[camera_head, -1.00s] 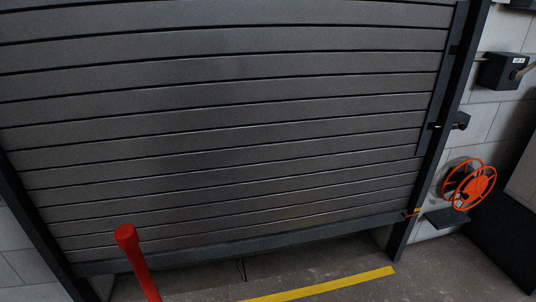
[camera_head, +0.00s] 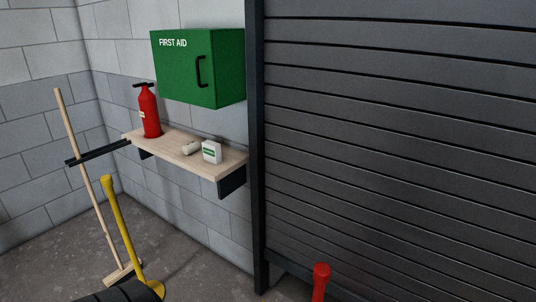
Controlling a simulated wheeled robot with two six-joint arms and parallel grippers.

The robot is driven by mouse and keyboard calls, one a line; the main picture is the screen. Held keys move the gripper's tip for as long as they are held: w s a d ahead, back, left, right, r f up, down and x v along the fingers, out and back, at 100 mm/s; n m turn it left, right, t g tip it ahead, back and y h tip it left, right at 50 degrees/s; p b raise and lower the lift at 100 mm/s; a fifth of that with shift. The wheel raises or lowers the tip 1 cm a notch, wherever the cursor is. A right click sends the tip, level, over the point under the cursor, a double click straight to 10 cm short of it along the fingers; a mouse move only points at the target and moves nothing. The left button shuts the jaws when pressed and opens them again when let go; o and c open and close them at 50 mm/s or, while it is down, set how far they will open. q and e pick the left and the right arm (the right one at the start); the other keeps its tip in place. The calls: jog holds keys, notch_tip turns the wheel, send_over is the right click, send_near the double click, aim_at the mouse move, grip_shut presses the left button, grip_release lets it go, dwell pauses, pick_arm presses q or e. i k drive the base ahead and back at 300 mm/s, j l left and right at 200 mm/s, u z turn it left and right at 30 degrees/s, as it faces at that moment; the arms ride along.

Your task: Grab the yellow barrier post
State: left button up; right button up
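The yellow barrier post (camera_head: 121,228) stands at the lower left of the head view, leaning a little in the picture, with its rounded top free. Its lower end meets a dark curved shape (camera_head: 140,290) at the bottom edge, which is cut off by the frame; I cannot tell what it is. Neither of my grippers is in view.
A red post (camera_head: 320,278) stands at the bottom, before the grey shutter (camera_head: 400,150). A broom (camera_head: 82,185) leans behind the yellow post. A wooden shelf (camera_head: 222,166) holds a fire extinguisher (camera_head: 149,112) and small items under a green first aid box (camera_head: 196,68).

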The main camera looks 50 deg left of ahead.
aim_at(106, 180)
jog(key=u, duration=2.7)
jog(key=i+z, duration=0.25)
jog(key=i, duration=0.3)
jog(key=i+j+z, duration=0.1)
jog(key=i+z, duration=0.2)
jog(key=i, duration=0.25)
